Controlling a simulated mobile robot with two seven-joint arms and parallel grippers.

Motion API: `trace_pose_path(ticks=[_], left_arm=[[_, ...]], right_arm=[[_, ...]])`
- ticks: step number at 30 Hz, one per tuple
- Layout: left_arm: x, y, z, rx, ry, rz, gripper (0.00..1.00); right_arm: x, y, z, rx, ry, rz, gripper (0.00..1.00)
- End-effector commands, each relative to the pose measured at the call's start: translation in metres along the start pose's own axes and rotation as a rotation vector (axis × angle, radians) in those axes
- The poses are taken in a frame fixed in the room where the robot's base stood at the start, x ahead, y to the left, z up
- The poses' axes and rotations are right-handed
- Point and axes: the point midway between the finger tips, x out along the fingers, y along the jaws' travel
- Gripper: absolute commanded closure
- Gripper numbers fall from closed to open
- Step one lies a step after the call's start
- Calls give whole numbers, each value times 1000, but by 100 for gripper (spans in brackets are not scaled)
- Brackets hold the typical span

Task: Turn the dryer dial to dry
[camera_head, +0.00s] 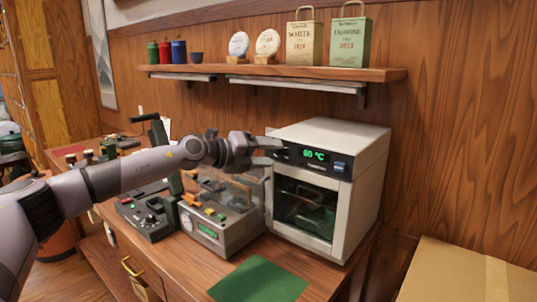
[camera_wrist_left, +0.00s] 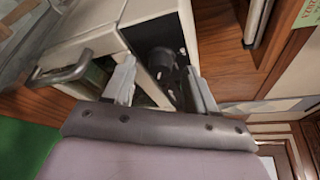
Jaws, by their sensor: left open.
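The dryer (camera_head: 345,140) is a cream box on the counter, with a dark control panel showing a green 60 °C. Its dark dial (camera_wrist_left: 160,58) shows in the left wrist view on the panel; in the head view my gripper hides it. My left gripper (camera_head: 272,147) is at the left end of the panel, open. In the left wrist view its two fingers (camera_wrist_left: 161,85) stand on either side of the dial; I cannot tell whether they touch it. The dial's setting is not readable. My right gripper is not in view.
The glass dryer door (camera_head: 305,208) is closed, and its handle (camera_wrist_left: 62,68) stands out in the wrist view. A grey machine (camera_head: 222,220) stands left of the dryer. A green mat (camera_head: 258,280) lies in front. A shelf (camera_head: 290,72) with bags and tins hangs above.

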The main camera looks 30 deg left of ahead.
Motion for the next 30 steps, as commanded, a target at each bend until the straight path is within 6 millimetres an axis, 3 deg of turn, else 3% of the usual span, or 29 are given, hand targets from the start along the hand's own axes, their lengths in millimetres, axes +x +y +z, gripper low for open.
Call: trace_pose_path(ticks=[13, 30], left_arm=[[-57, 1, 0, 1, 0, 1, 43], [-65, 0, -1, 1, 1, 0, 43]], right_arm=[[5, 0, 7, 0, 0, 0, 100], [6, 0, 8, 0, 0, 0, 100]])
